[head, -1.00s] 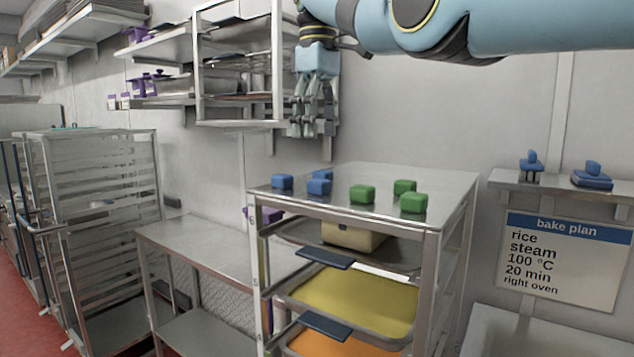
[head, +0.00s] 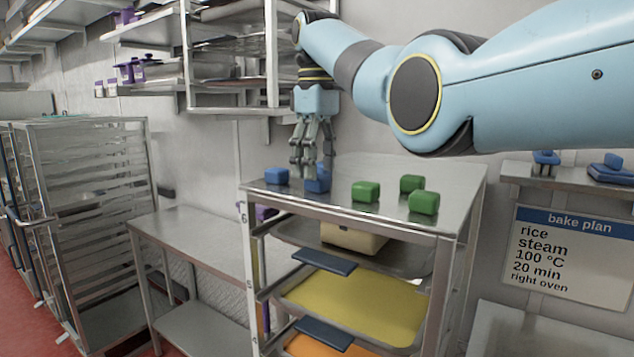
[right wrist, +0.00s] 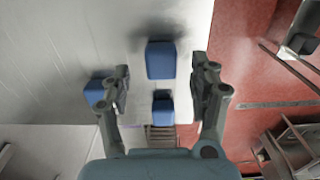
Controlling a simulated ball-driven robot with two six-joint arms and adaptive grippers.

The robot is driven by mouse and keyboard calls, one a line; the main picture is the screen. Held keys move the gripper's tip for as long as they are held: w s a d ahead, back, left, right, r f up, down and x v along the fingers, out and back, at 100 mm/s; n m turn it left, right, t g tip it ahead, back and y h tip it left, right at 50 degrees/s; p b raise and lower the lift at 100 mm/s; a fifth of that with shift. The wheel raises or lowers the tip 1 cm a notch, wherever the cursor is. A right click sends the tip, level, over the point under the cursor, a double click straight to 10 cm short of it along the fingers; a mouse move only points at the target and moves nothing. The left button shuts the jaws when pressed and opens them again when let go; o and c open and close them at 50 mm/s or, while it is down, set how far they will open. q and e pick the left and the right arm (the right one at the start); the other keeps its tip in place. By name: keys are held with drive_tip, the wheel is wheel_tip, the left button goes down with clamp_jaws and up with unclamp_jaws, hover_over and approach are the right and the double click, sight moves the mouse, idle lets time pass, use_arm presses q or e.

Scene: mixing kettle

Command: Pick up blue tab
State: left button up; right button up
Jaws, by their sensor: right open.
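Several small tabs lie on top of the steel tray rack. One blue tab (head: 277,176) is at the left front edge. A second blue tab (head: 317,186) is right of it, with a third just behind, partly hidden by my fingers. My right gripper (head: 310,170) points down, open and empty, just above this pair. In the right wrist view, one blue tab (right wrist: 161,60) lies ahead of the fingers, another blue tab (right wrist: 163,108) lies between them, and another blue tab (right wrist: 97,92) is partly covered by the left finger. My left gripper is not in view.
Three green tabs, one being the front green tab (head: 424,202), lie to the right on the rack top (head: 455,180). Trays stick out below. A wall shelf (head: 235,108) is close behind my right gripper. A bake plan sign (head: 568,258) hangs at the right.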

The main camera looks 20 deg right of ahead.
drive_tip(key=shift+s+f+p, duration=0.15)
drive_tip(key=shift+f+p, duration=0.15)
drive_tip(key=shift+f, duration=0.85)
drive_tip(key=c, duration=1.2)
drive_tip(key=shift+r, duration=0.1)
